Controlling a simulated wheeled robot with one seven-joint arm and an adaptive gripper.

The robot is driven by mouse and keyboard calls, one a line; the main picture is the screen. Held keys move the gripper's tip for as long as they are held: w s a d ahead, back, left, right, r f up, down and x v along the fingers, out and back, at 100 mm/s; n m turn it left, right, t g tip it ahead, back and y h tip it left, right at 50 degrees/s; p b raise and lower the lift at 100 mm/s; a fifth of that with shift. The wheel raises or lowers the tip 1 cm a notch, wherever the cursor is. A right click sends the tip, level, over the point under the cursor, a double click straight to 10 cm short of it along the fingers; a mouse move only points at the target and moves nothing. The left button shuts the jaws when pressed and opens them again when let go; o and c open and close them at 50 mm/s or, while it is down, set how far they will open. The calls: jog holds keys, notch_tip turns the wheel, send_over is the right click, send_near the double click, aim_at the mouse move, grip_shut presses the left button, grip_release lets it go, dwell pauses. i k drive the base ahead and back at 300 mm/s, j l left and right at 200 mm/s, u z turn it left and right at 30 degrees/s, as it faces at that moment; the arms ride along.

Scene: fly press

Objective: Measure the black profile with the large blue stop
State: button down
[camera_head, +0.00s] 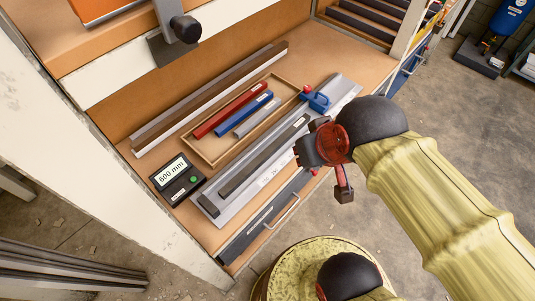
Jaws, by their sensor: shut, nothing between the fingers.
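The black profile (262,158) lies lengthwise on a grey measuring rail (207,205), in the middle of the bench. The large blue stop (319,102), with a red knob beside it, sits on the rail's far right part. A small gap shows between the stop and the profile's far end. A black display box (177,178) at the rail's near left end reads 600 mm and has a green button. My gripper (322,165) is shut and empty, in the picture to the right of the profile and below the stop. It touches neither as far as I can see.
A wooden tray (212,160) behind the rail holds a red, a blue and a grey profile. Long brown and white bars lie behind it. A dark drawer front with a handle (283,210) is below the bench edge. A black-knobbed part (185,30) overhangs the back.

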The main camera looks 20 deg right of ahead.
aim_at(319, 104)
jog(key=i+l+u, duration=0.1)
jog(key=l, duration=0.25)
jog(key=i+l+u, duration=0.1)
jog(key=i+l, duration=0.2)
jog(key=i+l+u, duration=0.15)
jog(key=l, duration=0.25)
